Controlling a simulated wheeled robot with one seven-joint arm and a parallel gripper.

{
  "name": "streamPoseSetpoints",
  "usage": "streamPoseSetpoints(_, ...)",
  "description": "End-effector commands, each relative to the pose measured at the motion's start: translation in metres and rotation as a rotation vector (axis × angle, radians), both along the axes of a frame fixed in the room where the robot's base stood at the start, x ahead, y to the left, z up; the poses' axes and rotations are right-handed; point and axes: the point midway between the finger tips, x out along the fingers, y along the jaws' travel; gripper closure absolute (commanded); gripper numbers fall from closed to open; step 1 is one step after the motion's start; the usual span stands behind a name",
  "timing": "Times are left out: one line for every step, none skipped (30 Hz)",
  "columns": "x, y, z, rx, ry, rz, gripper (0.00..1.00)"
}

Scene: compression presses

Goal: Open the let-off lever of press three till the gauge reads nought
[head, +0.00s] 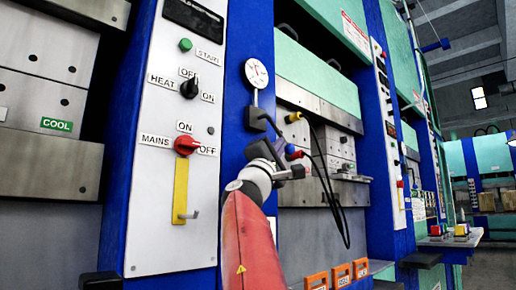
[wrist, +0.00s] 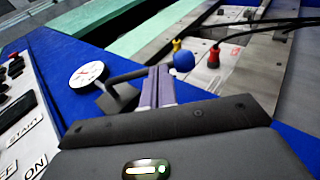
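A round white gauge (head: 257,73) is on the blue column right of the nearest control panel; its needle is too small to read. Below it is a dark valve block (head: 255,118). In the wrist view, the gauge (wrist: 86,74) sits beside the let-off lever (wrist: 125,77), a dark rod ending in a blue ball (wrist: 184,61). My gripper (wrist: 160,70) has its two fingers close together, with no object visible between them. The fingertips overlap the rod just left of the ball; contact cannot be told. In the head view, my gripper (head: 285,153) is in front of the column.
The panel has a green START button (head: 185,45), a HEAT knob (head: 190,88) and a red MAINS switch (head: 187,145). Dark cables (head: 325,180) with coloured plugs hang close right of my gripper. Orange-framed pieces (head: 340,276) are low in front. Open floor is at far right.

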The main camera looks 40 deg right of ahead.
Motion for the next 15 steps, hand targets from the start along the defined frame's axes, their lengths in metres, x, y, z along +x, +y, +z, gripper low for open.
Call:
streamPoseSetpoints(0.001, -0.003, -0.001, -0.026, 0.002, -0.003, 1.00)
streamPoseSetpoints(0.000, -0.004, 0.001, -0.022, -0.002, -0.001, 1.00)
streamPoseSetpoints(0.000, -0.005, 0.002, -0.020, -0.002, -0.002, 1.00)
streamPoseSetpoints(0.001, -0.007, 0.003, -0.020, -0.002, -0.001, 1.00)
streamPoseSetpoints(0.001, -0.008, 0.004, -0.020, -0.002, -0.001, 1.00)
streamPoseSetpoints(0.001, -0.010, 0.005, -0.019, -0.003, -0.002, 1.00)
streamPoseSetpoints(0.000, -0.011, 0.006, -0.019, -0.003, -0.003, 1.00)
streamPoseSetpoints(0.001, -0.013, 0.007, -0.019, -0.003, -0.002, 1.00)
streamPoseSetpoints(0.001, -0.014, 0.008, -0.019, -0.002, -0.001, 1.00)
streamPoseSetpoints(0.002, -0.015, 0.009, -0.019, -0.001, -0.002, 1.00)
streamPoseSetpoints(0.002, -0.017, 0.010, -0.018, -0.002, -0.001, 1.00)
streamPoseSetpoints(0.001, -0.018, 0.012, -0.019, -0.003, -0.002, 1.00)
streamPoseSetpoints(0.001, -0.019, 0.012, -0.018, -0.003, -0.001, 1.00)
streamPoseSetpoints(0.002, -0.020, 0.013, -0.017, -0.002, 0.000, 1.00)
streamPoseSetpoints(0.002, -0.021, 0.014, -0.018, -0.002, -0.001, 1.00)
